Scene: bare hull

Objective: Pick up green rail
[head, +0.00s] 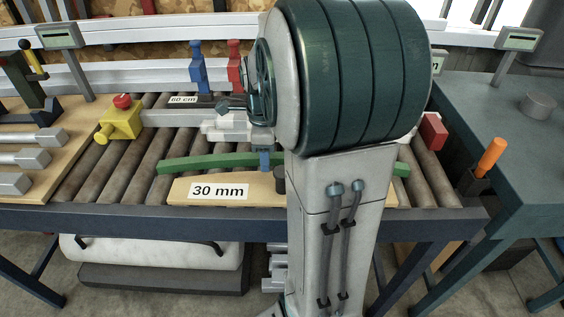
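The green rail (205,162) is a long, thin bar lying left to right above the wooden board labelled 30 mm (218,190). Its left part shows, and a short right end shows beyond my arm. The middle right is hidden behind my arm. My gripper (264,160) is at the rail, just left of my arm column, with a small blue part over the rail. My arm hides most of it, so I cannot tell whether the fingers touch or grip the rail.
The board rests on a roller conveyor (85,178). A yellow block with a red button (121,120), blue clamp (198,67) and red clamp (235,66) stand behind. A green table (510,120) with an orange-handled tool (491,157) is at right. Grey bars (25,158) lie left.

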